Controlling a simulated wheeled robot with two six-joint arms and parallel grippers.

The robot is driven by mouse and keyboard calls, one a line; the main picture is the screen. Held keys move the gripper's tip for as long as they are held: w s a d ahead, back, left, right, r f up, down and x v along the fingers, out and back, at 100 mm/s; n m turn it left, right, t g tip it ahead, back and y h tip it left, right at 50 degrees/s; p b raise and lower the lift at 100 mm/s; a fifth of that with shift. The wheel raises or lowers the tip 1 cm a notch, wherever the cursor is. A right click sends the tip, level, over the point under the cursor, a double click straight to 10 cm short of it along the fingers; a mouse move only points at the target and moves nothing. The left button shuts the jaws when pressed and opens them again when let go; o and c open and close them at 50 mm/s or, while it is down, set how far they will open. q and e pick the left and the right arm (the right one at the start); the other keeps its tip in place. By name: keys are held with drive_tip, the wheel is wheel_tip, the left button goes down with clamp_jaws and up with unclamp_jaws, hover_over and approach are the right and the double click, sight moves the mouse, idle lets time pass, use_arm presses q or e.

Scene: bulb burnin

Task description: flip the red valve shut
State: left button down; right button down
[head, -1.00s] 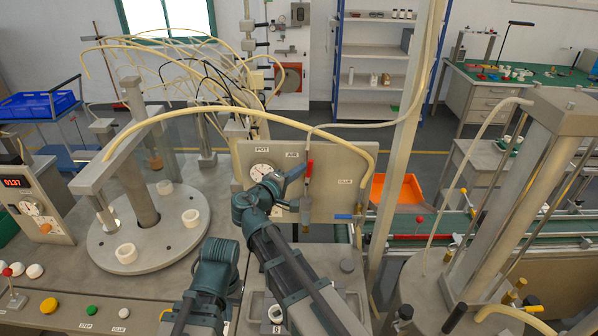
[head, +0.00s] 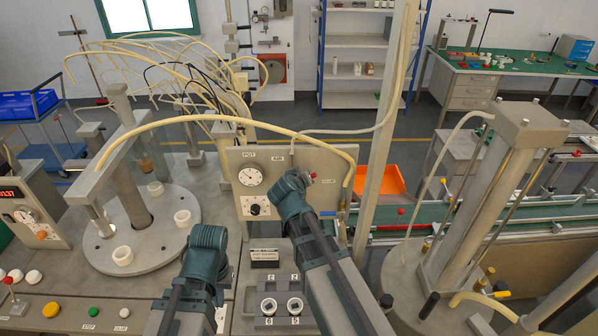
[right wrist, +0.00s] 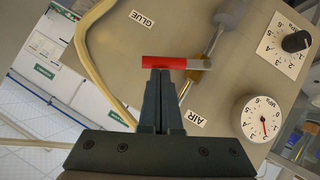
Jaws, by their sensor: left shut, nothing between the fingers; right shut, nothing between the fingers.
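The red valve handle (right wrist: 165,62) is near the AIR label on the panel, with its grey end at the valve. In the right wrist view it lies at a slant across the pipe (right wrist: 214,42), not in line with it. My right gripper (right wrist: 160,72) is shut and empty, its tips right against the handle's edge; contact is not certain. In the head view only the handle's red end (head: 313,175) shows, beside my right arm, which hides the rest of the valve and the right gripper. My left arm is folded at lower middle; its fingers do not show.
The panel (head: 228,172) carries a gauge (head: 252,176), a black knob (head: 255,210) and a blue handle (head: 333,213). A yellowish hose (right wrist: 84,55) arches in front of it. A round plate with white cups (head: 100,255) stands left. A post (head: 377,160) rises right of the panel.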

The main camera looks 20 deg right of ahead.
drive_tip(key=shift+s+d+f+m+y+b, duration=0.15)
drive_tip(key=shift+d+f+m+y+b, duration=0.2)
drive_tip(key=shift+d+f+y, duration=0.2)
drive_tip(key=shift+s+d+f+m+y+b, duration=0.15)
drive_tip(key=shift+d+f+m+y+b, duration=0.25)
drive_tip(key=shift+f, duration=0.25)
drive_tip(key=shift+d+f, duration=0.1)
drive_tip(key=shift+d, duration=0.05)
drive_tip(key=shift+s, duration=0.1)
